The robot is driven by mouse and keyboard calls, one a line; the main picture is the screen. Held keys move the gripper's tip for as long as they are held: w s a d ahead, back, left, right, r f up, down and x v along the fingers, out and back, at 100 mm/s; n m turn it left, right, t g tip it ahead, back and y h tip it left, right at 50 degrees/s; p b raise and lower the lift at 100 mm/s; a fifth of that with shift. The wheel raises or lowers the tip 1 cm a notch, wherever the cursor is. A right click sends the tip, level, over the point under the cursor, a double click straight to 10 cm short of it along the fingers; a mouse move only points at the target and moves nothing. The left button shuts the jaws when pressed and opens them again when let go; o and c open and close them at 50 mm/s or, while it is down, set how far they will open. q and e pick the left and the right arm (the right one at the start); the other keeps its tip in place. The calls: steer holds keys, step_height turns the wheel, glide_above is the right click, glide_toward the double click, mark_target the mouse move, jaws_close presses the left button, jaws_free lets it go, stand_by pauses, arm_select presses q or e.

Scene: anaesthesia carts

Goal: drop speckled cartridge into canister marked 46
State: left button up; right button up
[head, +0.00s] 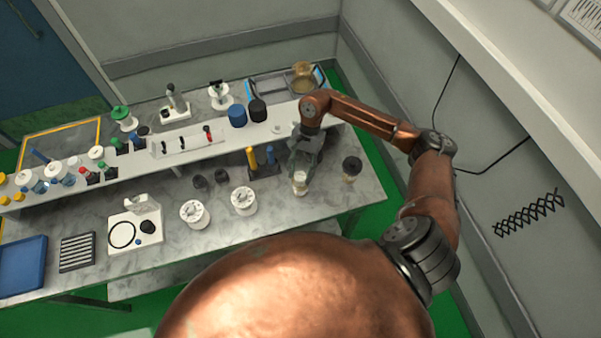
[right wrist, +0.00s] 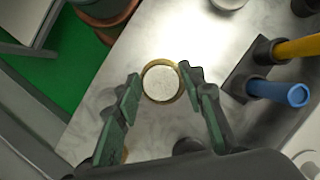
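My right gripper (right wrist: 160,77) points down over a round jar (right wrist: 143,90) with a yellow-brown rim and a pale speckled disc (right wrist: 161,83) in its mouth. The fingers are apart, one on each side of the rim; I cannot tell whether they touch it. In the head view this jar (head: 300,189) stands on the front counter below my right gripper (head: 302,169), white on top and tan below. No number 46 is legible, and I cannot tell whether the pale disc is the cartridge. My left gripper is not in view.
A dark-lidded jar (head: 351,169) stands to the right. A block with yellow and blue rods (head: 263,170) stands close to the left. Two white spools (head: 243,200) lie farther left. The raised shelf (head: 225,141) behind carries blue and black caps. The counter's front right is clear.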

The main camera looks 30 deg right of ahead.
steer(key=o, duration=0.3)
steer(key=shift+o, duration=0.2)
steer(key=v, duration=1.2)
